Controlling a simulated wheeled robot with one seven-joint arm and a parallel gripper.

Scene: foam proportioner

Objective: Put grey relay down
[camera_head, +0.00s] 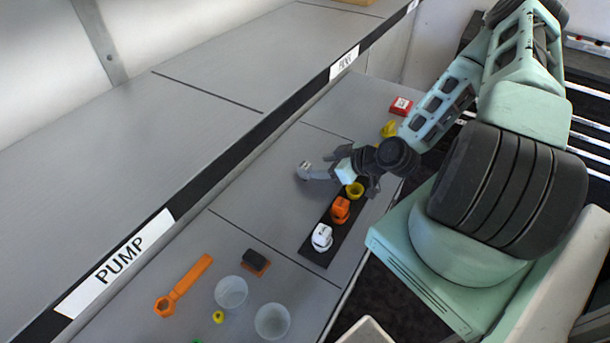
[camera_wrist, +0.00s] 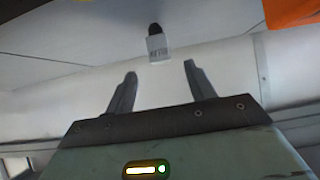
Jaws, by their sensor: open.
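The grey relay (camera_wrist: 157,47) shows in the wrist view as a small light-grey block with a dark end and a marked face. It lies beyond my fingertips, with a visible gap to both fingers. In the head view, the relay (camera_head: 304,171) appears as a small pale piece on the grey worktop, at the tip of my gripper (camera_head: 325,170). In the wrist view my gripper (camera_wrist: 160,75) is open, with nothing between its two dark fingers. Exact contact between relay and worktop is hard to tell.
A black strip (camera_head: 314,247) carries white (camera_head: 322,237), orange (camera_head: 340,209) and yellow (camera_head: 355,190) pieces beside my gripper. A red box (camera_head: 401,106) lies behind. An orange wrench (camera_head: 182,287) and two clear cups (camera_head: 231,292) are at the front. Worktop left of the strip is clear.

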